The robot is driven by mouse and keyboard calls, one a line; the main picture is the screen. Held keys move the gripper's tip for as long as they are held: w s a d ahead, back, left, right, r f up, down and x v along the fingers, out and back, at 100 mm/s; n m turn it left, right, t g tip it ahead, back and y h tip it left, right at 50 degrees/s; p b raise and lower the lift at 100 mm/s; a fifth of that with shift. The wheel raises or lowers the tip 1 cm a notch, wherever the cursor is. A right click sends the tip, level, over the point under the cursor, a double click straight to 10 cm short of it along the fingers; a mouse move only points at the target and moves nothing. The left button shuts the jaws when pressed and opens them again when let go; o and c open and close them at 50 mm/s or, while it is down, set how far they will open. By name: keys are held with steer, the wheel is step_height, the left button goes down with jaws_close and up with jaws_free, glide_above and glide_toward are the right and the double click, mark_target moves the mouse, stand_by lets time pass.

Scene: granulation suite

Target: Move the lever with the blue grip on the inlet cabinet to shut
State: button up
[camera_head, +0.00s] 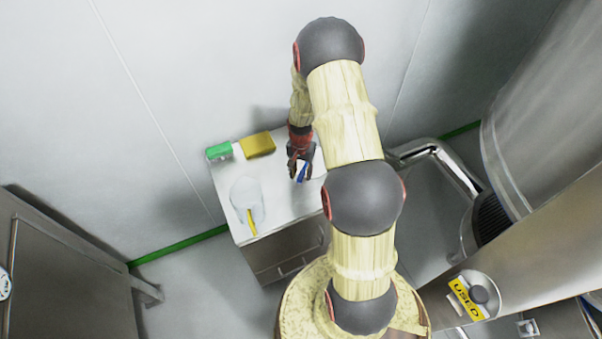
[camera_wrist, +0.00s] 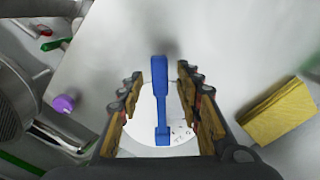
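The lever with the blue grip (camera_wrist: 160,100) shows in the wrist view between my fingers, pointing up the picture over a round white plate (camera_wrist: 147,112) with small dark marks. In the head view a bit of its blue (camera_head: 302,172) shows at my gripper (camera_head: 301,160). My gripper in the wrist view (camera_wrist: 159,78) is open, with a finger on each side of the lever and a visible gap on both sides. The cabinet (camera_head: 285,205) has a pale top and steel drawers. My arm hides part of its right side.
A yellow sponge-like block (camera_head: 258,145) and a green block (camera_head: 219,151) lie at the cabinet's back left. A steel-framed unit (camera_head: 430,150) and a large steel vessel (camera_head: 550,110) stand right. A purple knob (camera_wrist: 64,104) shows in the wrist view.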

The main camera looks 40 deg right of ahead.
steer(key=shift+f, duration=0.1)
steer(key=shift+c, duration=1)
jaws_close()
